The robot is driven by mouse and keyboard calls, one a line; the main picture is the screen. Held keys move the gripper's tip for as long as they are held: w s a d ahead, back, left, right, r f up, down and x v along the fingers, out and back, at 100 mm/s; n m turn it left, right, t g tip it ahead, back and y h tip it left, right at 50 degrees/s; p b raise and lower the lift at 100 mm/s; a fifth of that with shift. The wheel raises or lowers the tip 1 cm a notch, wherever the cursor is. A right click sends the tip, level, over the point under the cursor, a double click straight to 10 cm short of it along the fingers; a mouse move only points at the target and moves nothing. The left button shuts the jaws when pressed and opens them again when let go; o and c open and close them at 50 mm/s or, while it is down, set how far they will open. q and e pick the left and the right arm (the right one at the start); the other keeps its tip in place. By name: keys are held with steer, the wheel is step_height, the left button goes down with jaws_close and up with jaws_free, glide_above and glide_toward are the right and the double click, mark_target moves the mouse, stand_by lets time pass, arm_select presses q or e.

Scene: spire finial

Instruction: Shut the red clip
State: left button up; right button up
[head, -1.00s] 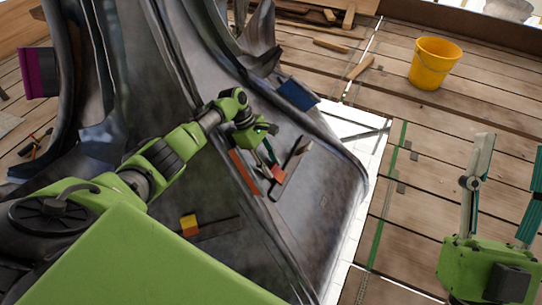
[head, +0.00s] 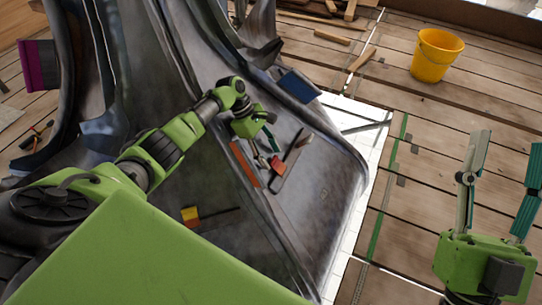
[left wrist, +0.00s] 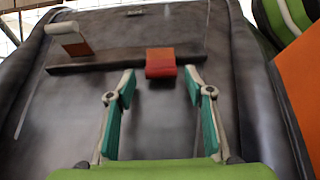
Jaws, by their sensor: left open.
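The red clip (head: 277,164) sits on a dark strip on the grey metal surface. My left gripper (head: 266,152) is open and empty, right beside the clip in the head view. In the left wrist view the clip is just beyond and between the fingertips of my left gripper (left wrist: 158,82); I see no contact. My right gripper (head: 505,160) is open and empty at the lower right, over the planks.
On the same strip a pale and orange-brown raised piece (left wrist: 72,40) stands left of the clip. A long orange bar (head: 243,164), a blue plate (head: 298,86) and a yellow-and-red block (head: 190,216) are on the metal. A yellow bucket (head: 437,56) stands on the planks.

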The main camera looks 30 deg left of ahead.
arm_select(q)
steer(key=v, duration=0.6)
steer(key=shift+a, duration=0.1)
stand_by(0.3)
